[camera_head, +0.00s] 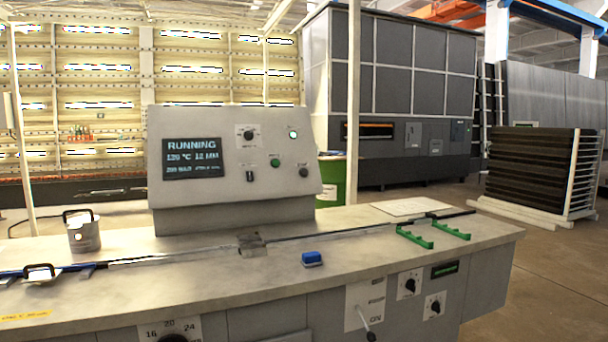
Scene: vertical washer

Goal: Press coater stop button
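A grey control console (233,207) with a sloped face stands on the long workbench. Its dark display (192,158) reads "RUNNING" with smaller lines below. To the right of the display are a dark rotary knob (249,134), a lit green-white lamp (293,134), a green button (275,162), a dark round button or knob (303,172) and a small dark switch (250,176). The labels are too small to read, so I cannot tell which control is the stop button. Neither of my grippers shows in the head view, and nothing covers the console face.
The workbench (370,262) carries a metal can (84,235), a blue block (312,258), green brackets (414,238) and a long dark rod. Dials and a lever (365,322) sit on its front. The bench top before the console is mostly clear. A large grey machine (402,80) stands behind.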

